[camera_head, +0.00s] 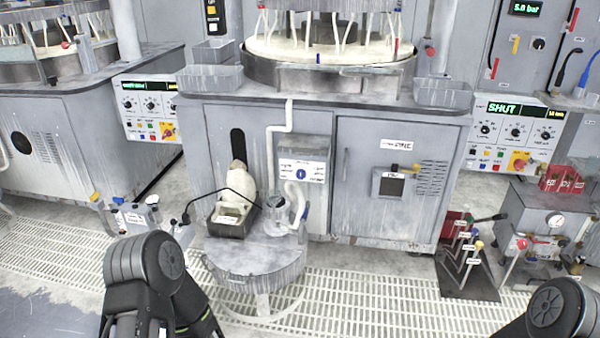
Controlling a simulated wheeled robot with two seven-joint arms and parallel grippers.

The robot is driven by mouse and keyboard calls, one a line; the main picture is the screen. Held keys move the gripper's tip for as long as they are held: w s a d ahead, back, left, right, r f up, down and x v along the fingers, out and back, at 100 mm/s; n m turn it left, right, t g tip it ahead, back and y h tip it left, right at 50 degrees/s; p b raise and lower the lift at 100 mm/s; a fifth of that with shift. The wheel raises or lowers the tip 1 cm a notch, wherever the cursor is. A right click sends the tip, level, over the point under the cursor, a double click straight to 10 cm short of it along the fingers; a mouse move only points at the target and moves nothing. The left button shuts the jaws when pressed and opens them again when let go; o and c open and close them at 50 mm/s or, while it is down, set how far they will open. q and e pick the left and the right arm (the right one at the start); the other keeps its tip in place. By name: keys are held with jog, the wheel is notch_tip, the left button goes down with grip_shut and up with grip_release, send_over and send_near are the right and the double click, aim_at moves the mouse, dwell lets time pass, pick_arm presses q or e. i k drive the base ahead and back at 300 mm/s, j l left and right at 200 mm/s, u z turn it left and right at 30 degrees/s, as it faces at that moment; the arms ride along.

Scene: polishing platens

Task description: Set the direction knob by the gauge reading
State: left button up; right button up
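A round white dial gauge (555,220) sits on the grey unit at the right; its needle is too small to read. A green digital display (525,8) at the top right reads 5.0 bar, with a black knob (538,44) below it. The right control panel (512,148) shows SHUT and has a row of black knobs (515,132). A blue round knob (301,174) is on the labelled grey box in the middle. I cannot tell which knob is the direction knob. My arms show at the lower left and lower right; neither gripper is in view.
A round stool-like table (256,262) stands in front of the machine, carrying a dark tray (232,228) and a clear jug (277,217). A lever stand (470,280) is on the floor at right. Another control panel (148,110) is at left. Pale grating (370,300) covers the floor.

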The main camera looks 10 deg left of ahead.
aim_at(301, 174)
jog(key=z, duration=1.6)
jog(key=i+z, duration=0.25)
jog(key=z, duration=0.15)
jog(key=i+j+z, duration=0.2)
jog(key=z, duration=0.2)
jog(key=i+j+z, duration=0.25)
jog(key=z, duration=0.2)
jog(key=i+j+z, duration=0.2)
jog(key=z, duration=0.2)
jog(key=i+j+z, duration=0.1)
jog(key=j+z, duration=0.3)
jog(key=i+j+z, duration=0.1)
jog(key=j, duration=0.5)
jog(key=i+j, duration=0.15)
jog(key=j, duration=0.5)
jog(key=i+j+z, duration=0.15)
jog(key=j, duration=0.45)
jog(key=i+j+z, duration=0.1)
jog(key=j, duration=0.5)
jog(key=u, duration=4.5)
